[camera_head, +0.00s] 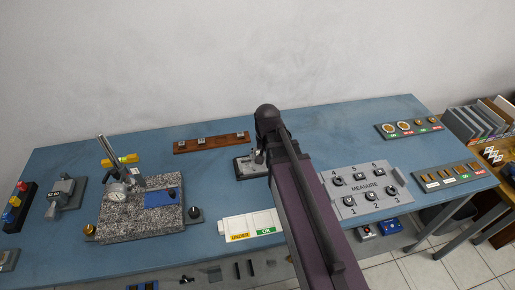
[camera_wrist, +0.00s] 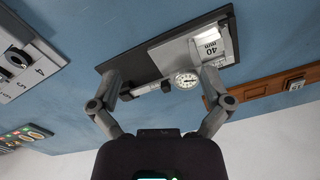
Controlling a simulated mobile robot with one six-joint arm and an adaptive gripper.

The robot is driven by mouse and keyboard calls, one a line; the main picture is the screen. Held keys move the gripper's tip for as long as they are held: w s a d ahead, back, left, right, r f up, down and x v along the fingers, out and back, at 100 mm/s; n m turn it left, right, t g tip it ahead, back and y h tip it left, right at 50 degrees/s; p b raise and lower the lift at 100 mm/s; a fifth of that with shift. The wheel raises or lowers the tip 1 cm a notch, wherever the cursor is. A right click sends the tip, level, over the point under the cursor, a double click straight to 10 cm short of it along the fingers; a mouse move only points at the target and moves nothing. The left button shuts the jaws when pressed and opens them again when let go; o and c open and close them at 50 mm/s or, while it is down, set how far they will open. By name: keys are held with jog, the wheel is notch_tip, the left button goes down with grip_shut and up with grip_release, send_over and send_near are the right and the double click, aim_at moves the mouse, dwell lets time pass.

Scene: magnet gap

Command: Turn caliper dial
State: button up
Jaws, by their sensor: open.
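In the wrist view a caliper-like gauge with a small round white dial (camera_wrist: 187,80) sits on a grey block (camera_wrist: 178,52) over a dark base plate (camera_wrist: 130,62). A knurled knob (camera_wrist: 166,87) and a thin rod lie left of the dial. A white label reading "40 mm" is on the block. My gripper (camera_wrist: 161,76) is open. Its fingers stand on either side of the knob and dial, with the right finger close to the dial; contact cannot be told. In the head view the gauge's base (camera_head: 248,168) shows left of my arm, partly hidden by it.
A brown rail (camera_head: 210,143) with small blocks lies behind the gauge; it is at right in the wrist view (camera_wrist: 268,88). A numbered MEASURE board (camera_head: 368,188) is to the right. A granite stand (camera_head: 143,222) and an UNDER/OK tray (camera_head: 250,222) are to the left and front.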

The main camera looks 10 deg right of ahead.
jog(key=w+r+m+p, duration=0.5)
jog(key=w+m, duration=0.4)
jog(key=w, duration=0.1)
jog(key=shift+w+r, duration=0.35)
jog(key=shift+r, duration=0.05)
jog(key=shift+f, duration=0.15)
notch_tip(320, 180, down, 14)
jog(key=b, duration=1.4)
jog(key=shift+r, duration=0.25)
jog(key=c, duration=0.9)
jog(key=shift+s+r, duration=0.1)
jog(key=shift+s, duration=0.1)
jog(key=c, duration=0.4)
